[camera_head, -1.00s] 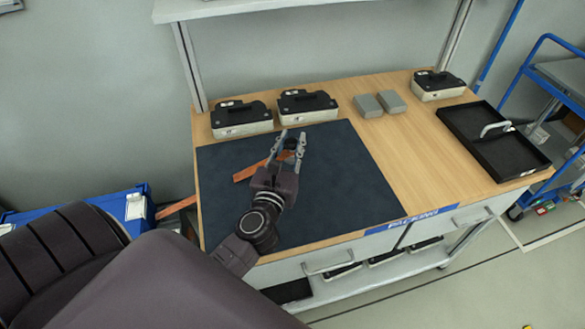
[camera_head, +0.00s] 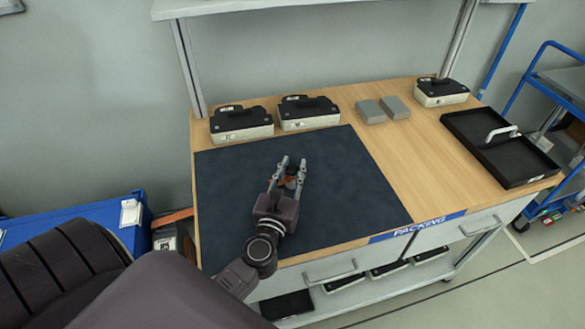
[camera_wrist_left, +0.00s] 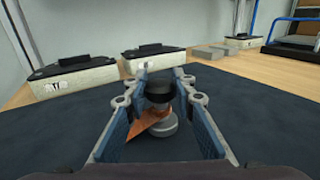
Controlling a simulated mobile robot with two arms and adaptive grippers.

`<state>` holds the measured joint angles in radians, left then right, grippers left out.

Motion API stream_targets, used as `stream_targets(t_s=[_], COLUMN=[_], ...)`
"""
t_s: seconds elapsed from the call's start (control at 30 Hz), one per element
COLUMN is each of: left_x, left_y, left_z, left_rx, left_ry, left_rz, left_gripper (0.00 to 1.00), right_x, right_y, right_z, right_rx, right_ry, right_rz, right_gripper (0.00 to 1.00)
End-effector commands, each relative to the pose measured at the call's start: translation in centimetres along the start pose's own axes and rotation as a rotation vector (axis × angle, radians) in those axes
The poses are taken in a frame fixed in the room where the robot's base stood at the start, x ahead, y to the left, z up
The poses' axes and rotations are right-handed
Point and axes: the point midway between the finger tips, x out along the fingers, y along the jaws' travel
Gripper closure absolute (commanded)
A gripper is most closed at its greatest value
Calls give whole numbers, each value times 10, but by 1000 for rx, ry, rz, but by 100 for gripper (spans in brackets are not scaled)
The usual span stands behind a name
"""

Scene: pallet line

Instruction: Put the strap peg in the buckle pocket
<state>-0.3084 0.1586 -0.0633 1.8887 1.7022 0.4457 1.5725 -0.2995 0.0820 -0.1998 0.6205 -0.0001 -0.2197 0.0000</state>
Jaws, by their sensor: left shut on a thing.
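My left gripper (camera_head: 293,164) is over the dark mat (camera_head: 345,200). It is shut on the strap peg, which has a black round top (camera_wrist_left: 155,88) in the left wrist view. The orange strap (camera_wrist_left: 147,124) runs out under that top, and a grey round part (camera_wrist_left: 165,124) shows below it. In the head view only a small orange piece shows between the fingers. Another orange strip (camera_head: 173,217) shows beyond the table's left edge. I cannot make out the buckle pocket. My right gripper is not in view.
Black-topped devices (camera_head: 240,124) (camera_head: 308,112) stand along the table's back, with another (camera_head: 440,92) at the back right. Two grey blocks (camera_head: 371,111) (camera_head: 395,107) lie between them. A black tray (camera_head: 510,172) with a handle is at the right. The surrounding mat is clear.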

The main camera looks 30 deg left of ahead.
Motion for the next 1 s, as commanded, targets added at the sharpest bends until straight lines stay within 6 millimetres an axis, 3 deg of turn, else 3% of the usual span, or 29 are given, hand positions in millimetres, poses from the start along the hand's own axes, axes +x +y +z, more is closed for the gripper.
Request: stream_targets(t_s=[0.2,0.57,1.0], left_x=[0,0,-81], left_y=[0,0,0], left_z=[-1,4,-3], left_rx=[0,0,-1], left_ry=[1,0,4], left_rz=[0,0,-1], left_gripper=[59,59,59], right_x=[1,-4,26], right_y=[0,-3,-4], right_z=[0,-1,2], right_rx=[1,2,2], right_ry=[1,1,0], right_rz=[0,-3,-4], right_gripper=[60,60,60])
